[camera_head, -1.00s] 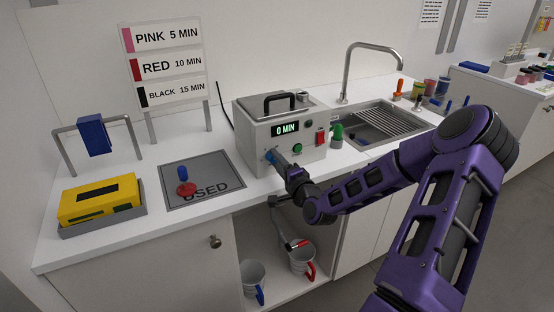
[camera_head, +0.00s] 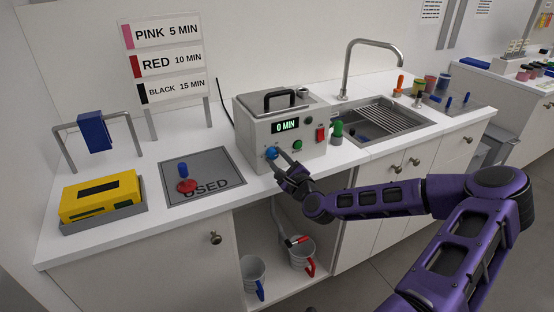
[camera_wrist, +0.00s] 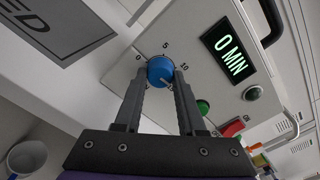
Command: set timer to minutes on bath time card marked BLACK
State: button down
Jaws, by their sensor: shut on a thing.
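The bath's grey control box (camera_head: 258,160) stands on the counter, and its display (camera_head: 285,127) reads 0 MIN. The blue timer knob (camera_head: 271,153) is on its front; it also shows in the wrist view (camera_wrist: 160,69), with marks 0, 5 and 10 visible around it. My gripper (camera_head: 277,158) is shut on the knob, one finger on each side, as the wrist view (camera_wrist: 160,80) shows. The knob's exact pointer direction is unclear. The card marked BLACK (camera_head: 172,91) reads 15 MIN and stands below the PINK 5 MIN and RED 10 MIN cards.
A green button (camera_head: 297,145) and red switch (camera_head: 320,134) sit right of the knob. A sink (camera_head: 372,128) with a tap is to the right. A grey USED mat (camera_head: 207,165) and a yellow box (camera_head: 100,195) are left. Mugs (camera_head: 253,270) stand in the open cabinet below.

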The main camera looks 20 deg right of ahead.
jog(key=shift+a+m+b, duration=0.1)
jog(key=shift+m+b, duration=0.35)
jog(key=shift+m, duration=1.65)
jog(key=c, duration=0.5)
grip_release()
jog(key=s+p, duration=0.2)
jog(key=s, duration=1.5)
jog(key=shift+s+d, duration=0.25)
jog(key=shift+d, duration=0.05)
